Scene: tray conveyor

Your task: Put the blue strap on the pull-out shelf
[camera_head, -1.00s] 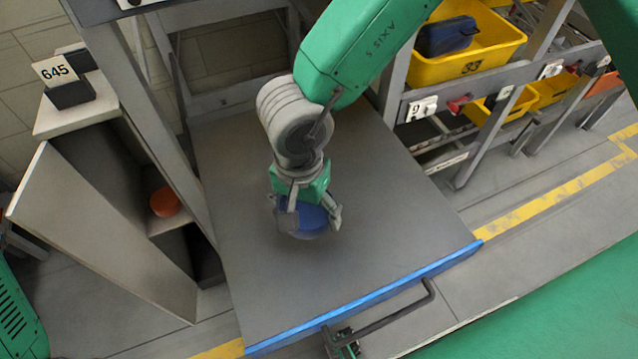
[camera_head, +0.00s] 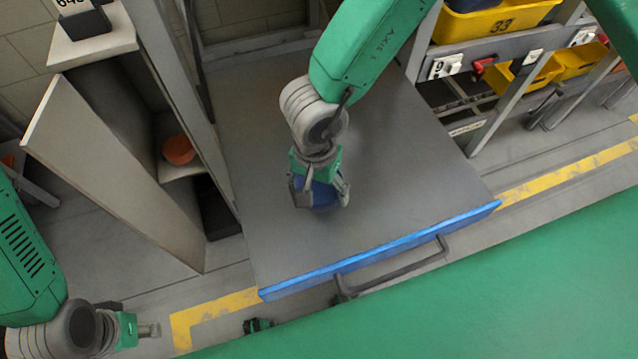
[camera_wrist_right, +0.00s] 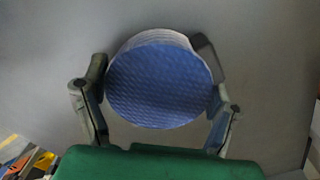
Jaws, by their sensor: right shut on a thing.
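The blue strap (camera_wrist_right: 160,85) is a round coil with a textured blue face and a pale rim, large in the right wrist view. In the head view the blue strap (camera_head: 325,195) is partly hidden by my right gripper (camera_head: 320,200). My right gripper (camera_wrist_right: 158,108) is shut on the coil, one finger at each side. The coil is over the middle of the pull-out shelf (camera_head: 410,180), a grey board with a blue front edge; I cannot tell whether it touches. My left gripper (camera_head: 150,330) is at the lower left, away from the shelf; its opening is unclear.
A dark handle (camera_head: 400,270) sits on the shelf's front. A cabinet with an open door (camera_head: 110,170) and an orange round thing (camera_head: 178,150) stands at left. Yellow bins (camera_head: 490,20) are in the rack at right. The shelf around the coil is clear.

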